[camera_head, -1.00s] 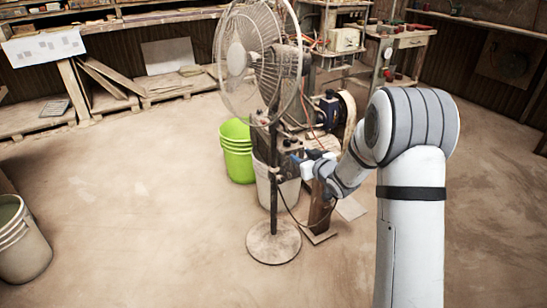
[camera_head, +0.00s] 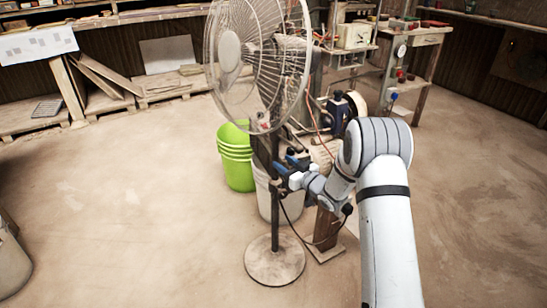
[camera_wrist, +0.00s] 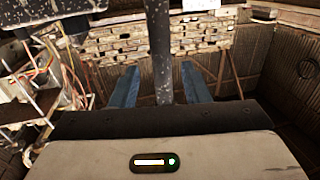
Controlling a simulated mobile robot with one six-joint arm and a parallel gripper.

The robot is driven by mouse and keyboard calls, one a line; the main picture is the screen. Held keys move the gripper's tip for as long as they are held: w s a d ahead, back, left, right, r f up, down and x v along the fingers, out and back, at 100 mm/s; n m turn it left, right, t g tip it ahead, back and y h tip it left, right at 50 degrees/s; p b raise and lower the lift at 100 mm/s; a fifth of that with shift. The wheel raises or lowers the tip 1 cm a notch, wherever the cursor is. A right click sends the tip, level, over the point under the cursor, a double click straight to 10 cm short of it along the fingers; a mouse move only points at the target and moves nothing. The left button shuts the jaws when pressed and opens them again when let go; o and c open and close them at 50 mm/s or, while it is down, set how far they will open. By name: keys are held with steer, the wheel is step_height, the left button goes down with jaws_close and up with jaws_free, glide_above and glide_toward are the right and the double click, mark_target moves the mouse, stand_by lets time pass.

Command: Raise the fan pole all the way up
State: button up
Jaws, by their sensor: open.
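The standing fan (camera_head: 258,62) has a round wire-cage head on a dark upright pole (camera_head: 275,215) with a round base (camera_head: 274,266) on the floor. My gripper (camera_head: 284,168) is at the pole, just below the fan head. In the wrist view the dark, speckled pole (camera_wrist: 159,50) stands upright between the two blue fingers of my gripper (camera_wrist: 160,84). A gap shows on each side of the pole, so the fingers are open around it. The pole's lower part is hidden behind my gripper body in that view.
Green stacked buckets (camera_head: 236,160) and a white bucket (camera_head: 266,197) stand close behind the pole. A cluttered machine bench (camera_head: 350,45) is behind right. A loose cable (camera_head: 300,236) hangs by the pole.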

mark_target(275, 157)
steer(key=b+x, duration=0.1)
steer(key=x, duration=0.4)
steer(key=shift+a, duration=0.1)
jaws_close()
stand_by(0.3)
